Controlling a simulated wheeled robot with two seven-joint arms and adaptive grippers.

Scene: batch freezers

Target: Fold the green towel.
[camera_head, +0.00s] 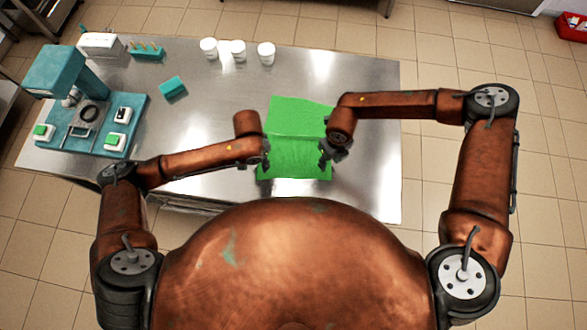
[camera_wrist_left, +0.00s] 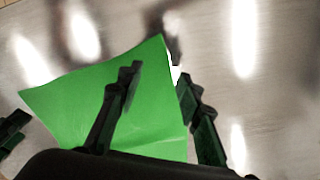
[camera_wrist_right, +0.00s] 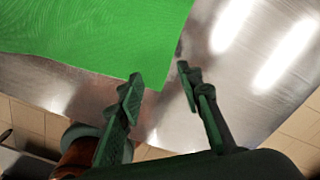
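The green towel (camera_head: 300,116) lies on the metal table in front of me. A line crosses its middle, and the near part (camera_head: 296,162) looks a darker green. My left gripper (camera_head: 266,152) is at the towel's left edge. In the left wrist view its fingers (camera_wrist_left: 157,84) are apart, with the towel (camera_wrist_left: 75,105) under the left finger and its edge between them. My right gripper (camera_head: 327,150) is at the right edge. In the right wrist view its fingers (camera_wrist_right: 160,77) are apart beside a towel corner (camera_wrist_right: 100,40). I cannot tell whether either touches the cloth.
The steel table (camera_head: 350,190) is clear around the towel. Three white cups (camera_head: 238,51) stand at the back. A teal block (camera_head: 173,88), a teal holder (camera_head: 146,51) and a teal machine (camera_head: 58,75) on a teal base are at the left.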

